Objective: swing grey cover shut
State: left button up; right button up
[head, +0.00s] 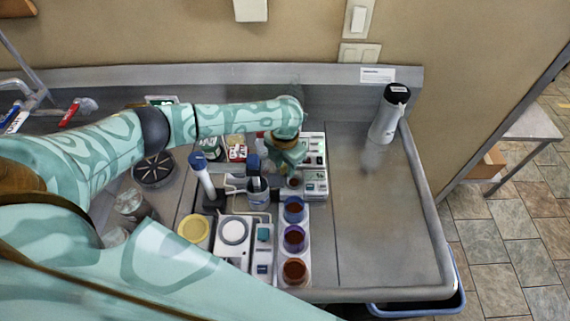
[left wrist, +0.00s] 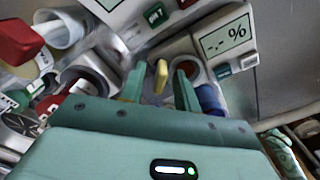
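No hinged grey cover can be made out for certain. A white unit (head: 233,232) with a round pale top ringed in grey stands on the bench, nearer than my left gripper. My left gripper (head: 291,160) reaches in over the white instruments at the back of the bench, its fingertips hard to see from the head. In the left wrist view the two fingers (left wrist: 160,86) are apart. A small yellow piece (left wrist: 160,76) shows between them with gaps on both sides. A white instrument with a "- %" display (left wrist: 225,38) lies just beyond the fingers. My right gripper is not in view.
Several cups of dark liquid stand in a white rack (head: 281,254). A blue-topped upright tool (head: 200,167) and a dark round dish (head: 153,171) are left of the gripper. A silver flask (head: 388,114) stands at the back right. The right of the steel bench (head: 385,220) is clear.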

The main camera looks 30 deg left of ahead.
pick_arm(q)
grip_shut()
jog(key=shift+r, duration=0.1)
jog(key=n+p, duration=0.3)
jog(key=shift+r, duration=0.15)
jog(key=n+p, duration=0.2)
jog(key=n, duration=0.1)
jog(key=shift+n, duration=0.4)
jog(key=n+p, duration=0.3)
jog(key=n, duration=0.2)
jog(key=n+p, duration=0.2)
jog(key=n, duration=0.4)
jog(key=shift+w+p, duration=0.1)
jog(key=shift+p, duration=0.2)
